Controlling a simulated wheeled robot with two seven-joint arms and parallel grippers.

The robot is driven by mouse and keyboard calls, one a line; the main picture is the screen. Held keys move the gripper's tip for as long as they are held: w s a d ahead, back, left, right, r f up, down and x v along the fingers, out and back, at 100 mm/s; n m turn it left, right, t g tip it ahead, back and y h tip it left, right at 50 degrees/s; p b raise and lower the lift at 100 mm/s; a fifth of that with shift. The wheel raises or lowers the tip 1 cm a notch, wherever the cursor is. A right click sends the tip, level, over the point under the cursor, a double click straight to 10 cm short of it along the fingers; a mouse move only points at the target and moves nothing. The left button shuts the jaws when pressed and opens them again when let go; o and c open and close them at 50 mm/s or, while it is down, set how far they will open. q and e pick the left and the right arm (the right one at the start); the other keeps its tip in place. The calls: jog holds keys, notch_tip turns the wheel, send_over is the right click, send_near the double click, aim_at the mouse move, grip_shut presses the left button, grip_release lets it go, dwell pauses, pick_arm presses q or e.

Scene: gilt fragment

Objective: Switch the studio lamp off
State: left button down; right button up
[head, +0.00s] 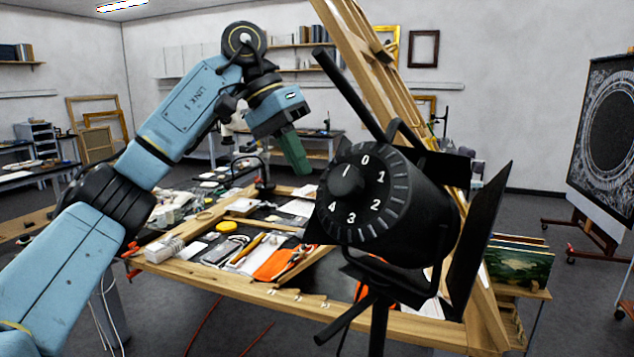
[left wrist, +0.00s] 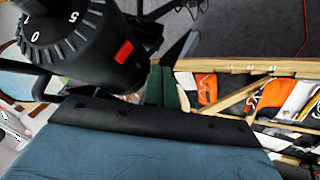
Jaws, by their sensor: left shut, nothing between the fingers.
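The studio lamp (head: 400,215) is a black can-shaped light on a stand, with flaps at its right. Its back bears a round dial (head: 363,232) with white numbers and a central knob (head: 346,180); the knob's pointer is unclear. In the left wrist view the lamp (left wrist: 92,60) fills the upper left. A red rectangular piece (left wrist: 124,52), which looks like a switch, sits on its side; the head view hides it. My left gripper (head: 301,167) has its green fingers shut and empty, pointing down, left of and above the dial. The fingers (left wrist: 163,86) also show right of the lamp.
A wooden-framed worktable (head: 210,272) with tools, papers and orange cloth lies below and behind. A leaning wooden easel (head: 365,75) rises behind the lamp. A black bar (head: 345,90) slants up from the lamp, close right of my gripper. Open floor lies at right.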

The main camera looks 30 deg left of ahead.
pick_arm(q)
jog(key=d, duration=0.1)
jog(key=d+f, duration=0.1)
jog(key=d, duration=0.1)
jog(key=s+d+p, duration=0.1)
jog(key=shift+d+f, duration=0.15)
jog(key=shift+f, duration=0.1)
pick_arm(e)
jog(key=shift+s+r, duration=0.45)
jog(key=shift+w+f, duration=0.1)
